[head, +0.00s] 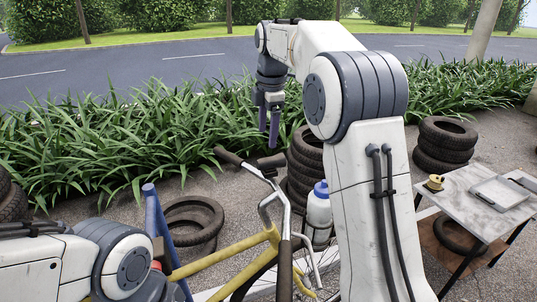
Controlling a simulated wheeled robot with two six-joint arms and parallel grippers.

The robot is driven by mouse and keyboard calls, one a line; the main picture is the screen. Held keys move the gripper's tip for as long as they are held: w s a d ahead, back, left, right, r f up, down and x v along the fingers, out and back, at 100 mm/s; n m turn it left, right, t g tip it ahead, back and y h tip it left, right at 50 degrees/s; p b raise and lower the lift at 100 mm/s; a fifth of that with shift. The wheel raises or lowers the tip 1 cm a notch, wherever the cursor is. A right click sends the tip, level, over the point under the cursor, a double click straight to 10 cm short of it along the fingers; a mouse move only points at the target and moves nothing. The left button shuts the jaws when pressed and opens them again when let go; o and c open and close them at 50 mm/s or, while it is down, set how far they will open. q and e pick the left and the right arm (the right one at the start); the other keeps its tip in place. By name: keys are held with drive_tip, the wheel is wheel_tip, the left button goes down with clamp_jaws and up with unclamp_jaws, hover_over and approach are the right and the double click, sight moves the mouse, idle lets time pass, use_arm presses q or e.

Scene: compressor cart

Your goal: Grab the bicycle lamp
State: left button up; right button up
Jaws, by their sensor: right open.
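A bicycle with a yellow frame (222,254) stands in front of me, with silver handlebars and dark grips. A small dark object (272,162) sits near the front of the handlebars; it may be the bicycle lamp, but I cannot tell for sure. My right gripper (268,119) points down above and slightly left of that object, with its fingers apart and nothing between them. It does not appear to touch the bicycle. My left arm enters at the lower left; its gripper cannot be made out.
A white bottle with a blue cap (318,206) is right of the handlebars. Tyres (192,218) lie left of the bicycle; more stacked tyres (445,140) stand at right. A small table (457,203) at right holds a yellow item (434,182) and a pale tray. Plants (110,145) line the road.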

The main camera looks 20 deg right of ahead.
sight(271, 158)
drive_tip(key=f, duration=0.3)
drive_tip(key=shift+w+d+f, duration=0.15)
drive_tip(key=shift+d+f, duration=0.15)
drive_tip(key=f, duration=0.1)
drive_tip(key=f+p, duration=0.1)
drive_tip(key=f, duration=0.1)
drive_tip(key=f+p, duration=0.1)
drive_tip(key=shift+d+f, duration=0.3)
drive_tip(key=shift+w+f, duration=0.1)
drive_tip(key=shift+f, duration=0.4)
clamp_jaws()
drive_tip(key=shift+r, duration=0.1)
